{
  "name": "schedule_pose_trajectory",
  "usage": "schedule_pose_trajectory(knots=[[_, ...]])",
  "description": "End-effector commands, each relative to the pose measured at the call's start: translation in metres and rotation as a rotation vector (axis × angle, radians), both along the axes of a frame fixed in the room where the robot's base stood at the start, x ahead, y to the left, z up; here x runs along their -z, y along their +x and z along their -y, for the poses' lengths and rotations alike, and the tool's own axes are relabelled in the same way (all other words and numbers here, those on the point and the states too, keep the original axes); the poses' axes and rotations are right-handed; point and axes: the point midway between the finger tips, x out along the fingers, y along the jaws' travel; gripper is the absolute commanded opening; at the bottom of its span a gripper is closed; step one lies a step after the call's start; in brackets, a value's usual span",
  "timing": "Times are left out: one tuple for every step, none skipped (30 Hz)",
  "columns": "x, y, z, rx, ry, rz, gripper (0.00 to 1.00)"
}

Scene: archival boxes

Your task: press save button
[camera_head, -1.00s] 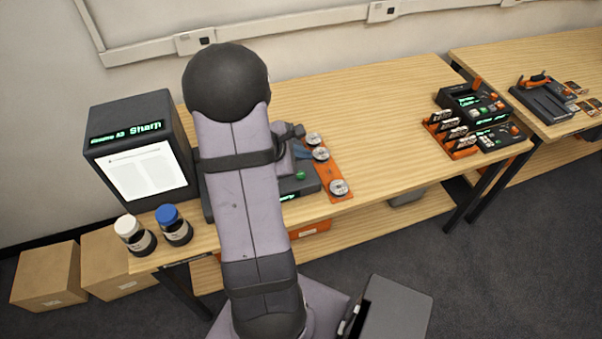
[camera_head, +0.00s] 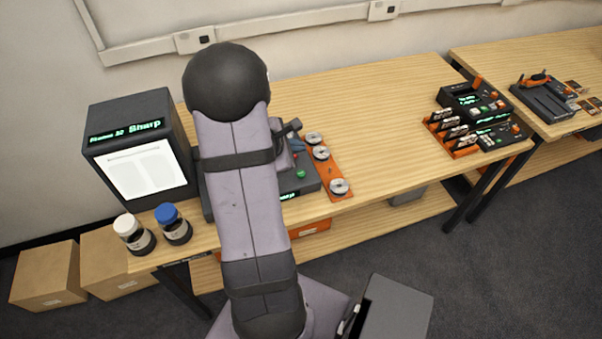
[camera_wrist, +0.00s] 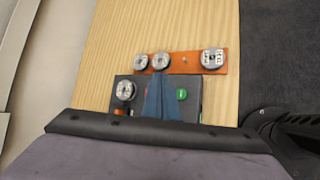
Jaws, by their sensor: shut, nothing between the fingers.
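A green button (camera_head: 300,174) sits on top of a dark console (camera_head: 311,183) on the wooden bench; no save label is readable. In the wrist view the green button (camera_wrist: 182,94) shows clear, just right of my fingers. My gripper (camera_head: 298,147) is shut and empty, its blue-grey fingers tapering to a tip over the console. In the wrist view my gripper (camera_wrist: 160,77) covers part of the console, and a sliver of red (camera_wrist: 146,93) shows beside it. I cannot tell whether the fingertips touch anything. My arm hides much of the console in the head view.
An orange rack (camera_head: 329,167) with silver reels lies along the console. A monitor (camera_head: 142,155) reading "Sharp" stands at left, with a white-capped jar (camera_head: 134,234) and blue-capped jar (camera_head: 173,224) before it. Other devices (camera_head: 470,105) stand at right. The bench middle is clear.

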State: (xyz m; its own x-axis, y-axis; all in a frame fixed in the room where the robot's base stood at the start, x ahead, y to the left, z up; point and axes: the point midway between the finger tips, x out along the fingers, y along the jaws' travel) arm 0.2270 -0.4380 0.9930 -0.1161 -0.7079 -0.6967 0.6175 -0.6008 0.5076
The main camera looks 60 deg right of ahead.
Motion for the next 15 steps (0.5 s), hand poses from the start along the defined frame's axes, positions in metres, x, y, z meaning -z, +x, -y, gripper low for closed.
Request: schedule_pose_trajectory(knots=[[0.007, 0.0, 0.0, 0.0, 0.001, -0.001, 0.0], [0.009, 0.0, 0.0, 0.0, 0.001, -0.001, 0.0], [0.013, 0.0, 0.0, -0.001, 0.0, -0.001, 0.0], [0.016, 0.0, 0.0, -0.001, 0.0, -0.001, 0.0], [0.019, 0.0, 0.0, -0.001, 0.0, -0.001, 0.0], [0.023, 0.0, 0.0, -0.001, 0.001, -0.002, 0.0], [0.027, 0.0, 0.0, 0.0, 0.001, -0.001, 0.0], [0.03, 0.0, 0.0, 0.0, 0.001, -0.001, 0.0], [0.035, 0.0, 0.0, 0.0, 0.001, -0.001, 0.0], [0.039, 0.0, 0.0, -0.001, 0.001, -0.002, 0.0], [0.043, 0.0, 0.0, -0.001, 0.001, -0.002, 0.0], [0.048, 0.0, 0.0, -0.001, 0.001, -0.002, 0.0], [0.052, 0.0, 0.0, 0.0, 0.001, -0.001, 0.0], [0.056, 0.0, 0.0, 0.0, 0.001, -0.001, 0.0], [0.06, 0.0, 0.0, 0.0, 0.001, -0.001, 0.0]])
